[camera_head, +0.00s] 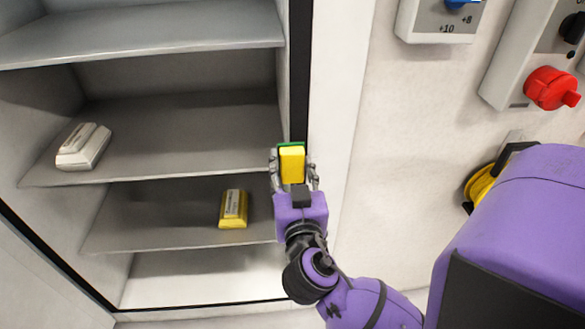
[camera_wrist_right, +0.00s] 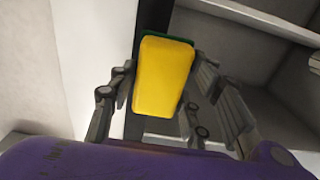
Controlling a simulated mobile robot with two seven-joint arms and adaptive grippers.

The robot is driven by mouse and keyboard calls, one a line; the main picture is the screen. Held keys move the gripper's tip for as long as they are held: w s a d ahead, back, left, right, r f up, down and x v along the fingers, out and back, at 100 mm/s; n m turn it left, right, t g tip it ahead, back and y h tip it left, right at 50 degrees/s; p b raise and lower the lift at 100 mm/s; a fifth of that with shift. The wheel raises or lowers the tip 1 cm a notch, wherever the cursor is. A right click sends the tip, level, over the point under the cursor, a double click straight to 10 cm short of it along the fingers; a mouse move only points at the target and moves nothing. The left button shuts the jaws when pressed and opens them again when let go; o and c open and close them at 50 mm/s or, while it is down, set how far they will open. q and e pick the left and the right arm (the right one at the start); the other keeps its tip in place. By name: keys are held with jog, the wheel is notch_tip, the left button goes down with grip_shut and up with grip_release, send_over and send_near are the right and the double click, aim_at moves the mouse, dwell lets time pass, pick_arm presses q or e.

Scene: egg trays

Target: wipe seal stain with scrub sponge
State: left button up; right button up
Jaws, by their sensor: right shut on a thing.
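My right gripper (camera_head: 292,173) is shut on a yellow scrub sponge (camera_head: 292,165) with a green layer on its far side. The sponge also shows between the fingers in the right wrist view (camera_wrist_right: 163,76). It is held at the black seal strip (camera_head: 299,70) along the right edge of the open cabinet. Whether the green side touches the seal cannot be told. No stain shows; the part of the seal behind the sponge and gripper is hidden. My left gripper is not in view.
The cabinet has several grey shelves (camera_head: 170,128). A white labelled package (camera_head: 84,147) lies on the middle shelf and a yellow labelled package (camera_head: 233,209) on the lower one. A red knob (camera_head: 551,88) and a blue knob (camera_head: 459,4) are on the right wall.

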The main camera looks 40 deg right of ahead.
aim_at(307, 151)
jog(key=shift+w+d, duration=0.15)
jog(key=shift+w, duration=0.1)
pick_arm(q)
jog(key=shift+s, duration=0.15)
pick_arm(e)
jog(key=shift+w+d, duration=0.1)
jog(key=shift+w, duration=0.05)
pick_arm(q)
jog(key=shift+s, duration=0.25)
pick_arm(e)
jog(key=shift+w+d, duration=0.15)
jog(key=shift+w, duration=0.05)
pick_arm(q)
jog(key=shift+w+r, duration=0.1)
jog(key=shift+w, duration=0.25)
pick_arm(e)
jog(key=shift+w+d, duration=0.25)
jog(key=shift+w, duration=0.1)
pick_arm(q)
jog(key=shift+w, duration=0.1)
